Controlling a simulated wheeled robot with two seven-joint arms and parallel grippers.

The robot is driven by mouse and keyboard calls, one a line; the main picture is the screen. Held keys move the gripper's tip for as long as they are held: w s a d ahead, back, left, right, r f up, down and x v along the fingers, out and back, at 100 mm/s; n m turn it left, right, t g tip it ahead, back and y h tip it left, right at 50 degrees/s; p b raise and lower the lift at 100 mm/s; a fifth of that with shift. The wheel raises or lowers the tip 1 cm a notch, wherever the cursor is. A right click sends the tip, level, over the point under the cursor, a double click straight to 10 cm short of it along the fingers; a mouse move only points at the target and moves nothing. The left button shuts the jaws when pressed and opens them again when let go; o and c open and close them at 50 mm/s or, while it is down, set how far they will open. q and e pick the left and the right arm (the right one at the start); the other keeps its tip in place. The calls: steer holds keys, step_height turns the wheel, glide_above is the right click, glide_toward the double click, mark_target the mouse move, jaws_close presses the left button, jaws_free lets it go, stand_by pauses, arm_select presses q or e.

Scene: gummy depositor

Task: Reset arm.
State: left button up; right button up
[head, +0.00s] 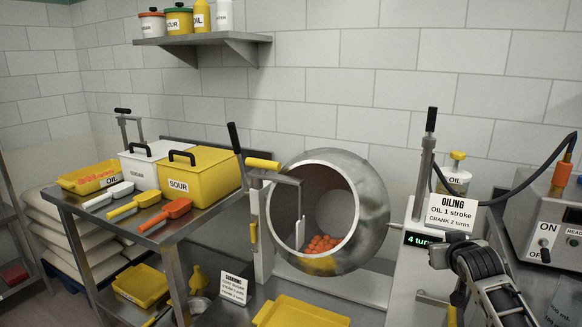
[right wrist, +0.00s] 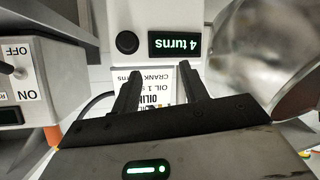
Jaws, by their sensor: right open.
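My right gripper (head: 452,245) is in the lower right of the head view, in front of the counter unit with the green "4 turns" display (head: 423,239). In the right wrist view, its two dark fingers (right wrist: 160,82) stand apart with nothing held between them. That view is upside down and shows the display (right wrist: 177,44), a black round knob (right wrist: 127,43) and part of the white oiling card (right wrist: 157,90) behind the fingers. The oiling card (head: 450,214) reads "OIL 1 stroke, CRANK 2 turns" in the head view. My left gripper is not in view.
A steel drum (head: 372,212) holding orange gummies (head: 322,244) stands left of my gripper. A control box with an ON switch (head: 541,242) is at the right.

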step_height(320, 180, up, 5)
steer(key=w+a+n+t+y, duration=0.1)
steer(key=w+a+n+t, duration=0.15)
steer(key=t, duration=0.25)
steer(key=s+a+f+n+g+y, duration=0.1)
steer(key=s+a+f+g+y, duration=0.1)
steer(key=s+a+f, duration=0.6)
steer(key=s+a+f+n+g+y, duration=0.1)
steer(key=s+a+f+g, duration=0.15)
steer(key=s+f, duration=0.85)
steer(key=s+a+f+g+y, duration=0.1)
steer(key=s+a+f, duration=0.2)
steer(key=s, duration=0.7)
steer(key=s+a+f+m+g+y, duration=0.1)
steer(key=s+a+f, duration=0.3)
steer(key=s, duration=0.6)
steer(key=shift+a+f+g, duration=0.2)
steer(key=shift+a+g, duration=0.25)
steer(key=shift+a, duration=0.35)
